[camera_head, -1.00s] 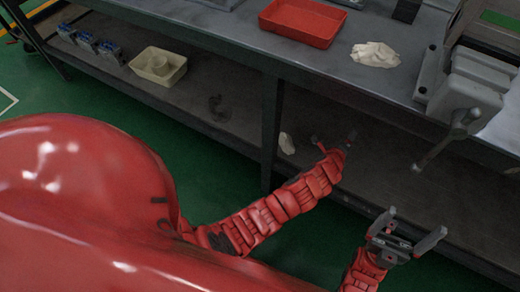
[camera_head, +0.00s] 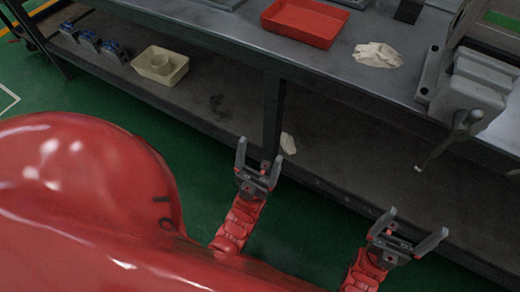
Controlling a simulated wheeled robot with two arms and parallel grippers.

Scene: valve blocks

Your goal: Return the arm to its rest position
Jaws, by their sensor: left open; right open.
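My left gripper (camera_head: 258,161) is open and empty, with its fingers pointing up in the picture. It is in front of the bench's lower shelf, near the dark middle leg. My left arm is drawn back close to my red body. My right gripper (camera_head: 412,226) is open and empty at the lower right, in front of the lower shelf edge. Its red arm comes in from the bottom edge. Both grippers appear clear of the bench.
The grey workbench (camera_head: 215,35) carries a red tray (camera_head: 305,40), a pale crumpled cloth (camera_head: 377,55) and a grey vise (camera_head: 470,95). Its lower shelf (camera_head: 330,160) holds a cream bin (camera_head: 143,66), blue valve blocks (camera_head: 90,41) and a pale cloth (camera_head: 288,143). Green floor lies in front.

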